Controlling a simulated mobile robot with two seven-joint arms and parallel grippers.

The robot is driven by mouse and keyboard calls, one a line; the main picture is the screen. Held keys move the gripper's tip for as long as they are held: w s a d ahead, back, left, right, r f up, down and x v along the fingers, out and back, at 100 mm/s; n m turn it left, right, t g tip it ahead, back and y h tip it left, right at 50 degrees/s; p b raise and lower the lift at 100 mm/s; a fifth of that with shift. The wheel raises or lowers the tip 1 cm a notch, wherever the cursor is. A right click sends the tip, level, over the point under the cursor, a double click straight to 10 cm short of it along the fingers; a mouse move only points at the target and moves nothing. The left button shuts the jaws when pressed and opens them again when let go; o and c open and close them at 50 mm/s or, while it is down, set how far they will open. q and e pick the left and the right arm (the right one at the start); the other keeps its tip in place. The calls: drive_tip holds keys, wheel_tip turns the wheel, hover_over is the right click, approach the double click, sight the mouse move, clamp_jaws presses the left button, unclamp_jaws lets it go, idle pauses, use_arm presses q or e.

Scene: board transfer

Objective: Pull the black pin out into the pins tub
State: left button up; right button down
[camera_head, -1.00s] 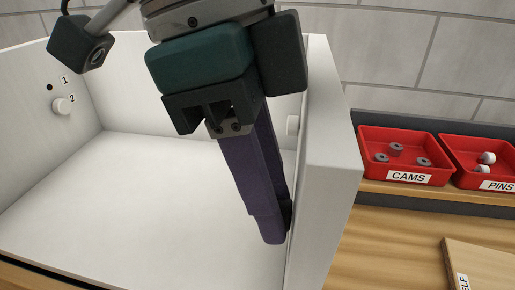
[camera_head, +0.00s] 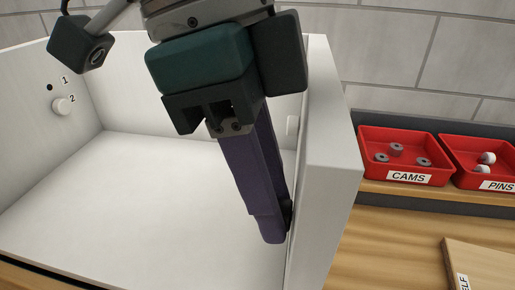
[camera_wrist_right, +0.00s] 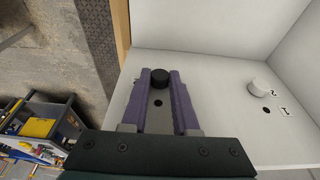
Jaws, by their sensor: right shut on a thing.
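The black pin (camera_wrist_right: 160,78) shows in the right wrist view as a short round black piece at the tips of my right gripper (camera_wrist_right: 160,82). The two purple fingers are shut on it, one on each side. In the head view my right gripper (camera_head: 272,228) reaches down along the inner face of the white cabinet's right wall (camera_head: 334,150); the fingers hide most of the pin there. The pins tub (camera_head: 484,163) is red, labelled PINS, holds white pins and is cut by the right edge. My left gripper is not in view.
A red CAMS tub (camera_head: 405,158) with grey cams stands left of the pins tub. A white pin (camera_head: 61,106) sits by number 2 on the left wall; another white pin (camera_wrist_right: 258,87) is near the right gripper. A wooden board (camera_head: 478,265) lies front right.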

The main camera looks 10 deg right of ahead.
drive_tip(key=shift+a, duration=0.1)
drive_tip(key=shift+w+a+b, duration=0.3)
drive_tip(key=shift+a+b, duration=0.45)
drive_tip(key=shift+a, duration=0.2)
drive_tip(key=a+b, duration=0.1)
drive_tip(key=a, duration=0.1)
drive_tip(key=w+a+b, duration=0.1)
drive_tip(key=a, duration=0.1)
drive_tip(key=shift+w+a+b, duration=0.1)
drive_tip(key=shift+w+b, duration=0.1)
drive_tip(key=shift+b, duration=0.1)
idle(0.4)
